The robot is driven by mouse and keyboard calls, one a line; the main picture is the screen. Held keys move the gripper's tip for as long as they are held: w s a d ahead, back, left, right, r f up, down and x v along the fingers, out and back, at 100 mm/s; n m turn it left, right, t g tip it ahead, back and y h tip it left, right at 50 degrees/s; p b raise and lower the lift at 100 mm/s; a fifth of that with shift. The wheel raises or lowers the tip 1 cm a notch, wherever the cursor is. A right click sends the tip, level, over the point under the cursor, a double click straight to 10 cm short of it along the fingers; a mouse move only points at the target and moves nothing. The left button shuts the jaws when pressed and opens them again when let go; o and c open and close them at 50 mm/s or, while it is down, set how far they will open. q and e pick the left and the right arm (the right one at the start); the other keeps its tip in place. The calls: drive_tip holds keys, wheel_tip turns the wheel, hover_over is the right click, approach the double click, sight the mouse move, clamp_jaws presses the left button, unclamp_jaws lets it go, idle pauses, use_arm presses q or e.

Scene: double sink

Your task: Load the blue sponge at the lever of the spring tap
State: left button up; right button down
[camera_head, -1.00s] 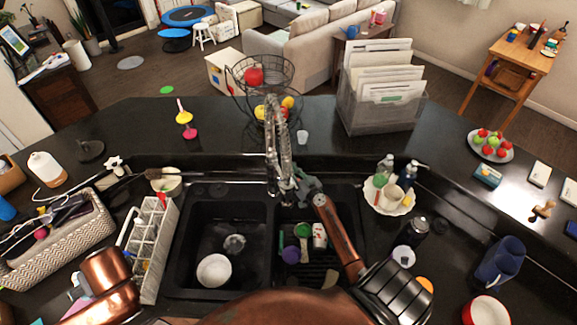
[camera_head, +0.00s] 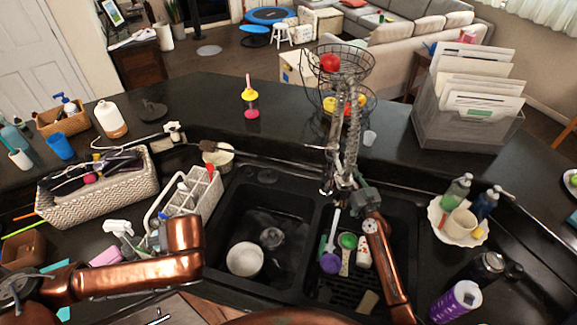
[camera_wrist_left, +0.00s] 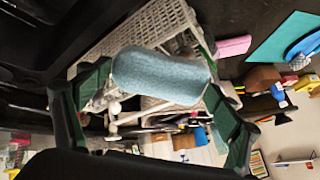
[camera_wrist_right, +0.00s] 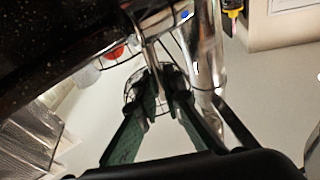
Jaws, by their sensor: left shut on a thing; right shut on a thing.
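The blue sponge (camera_wrist_left: 160,76) lies across my left gripper (camera_wrist_left: 158,86), held between its green fingers in the left wrist view. In the head view my left gripper (camera_head: 158,236) is beside the white caddy, left of the sink, mostly hidden by my copper arm. The spring tap (camera_head: 345,140) stands upright behind the double sink. My right gripper (camera_head: 358,190) is at the tap's lower part. In the right wrist view my right gripper (camera_wrist_right: 160,78) is closed on the thin metal lever (camera_wrist_right: 150,42) of the tap.
A white caddy (camera_head: 190,195) stands along the left basin (camera_head: 228,215), which holds a white bowl (camera_head: 245,260). The right basin holds utensils and a purple scoop (camera_head: 330,262). A wire fruit basket (camera_head: 343,62) is behind the tap.

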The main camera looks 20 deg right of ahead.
drive_tip(key=shift+a+b, duration=0.1)
drive_tip(key=shift+b, duration=0.2)
drive_tip(key=c, duration=2)
unclamp_jaws()
drive_tip(key=shift+c, duration=0.2)
drive_tip(key=shift+s, duration=0.15)
drive_tip(key=v, duration=1.1)
drive_tip(key=shift+s, duration=0.4)
drive_tip(key=shift+f, duration=0.15)
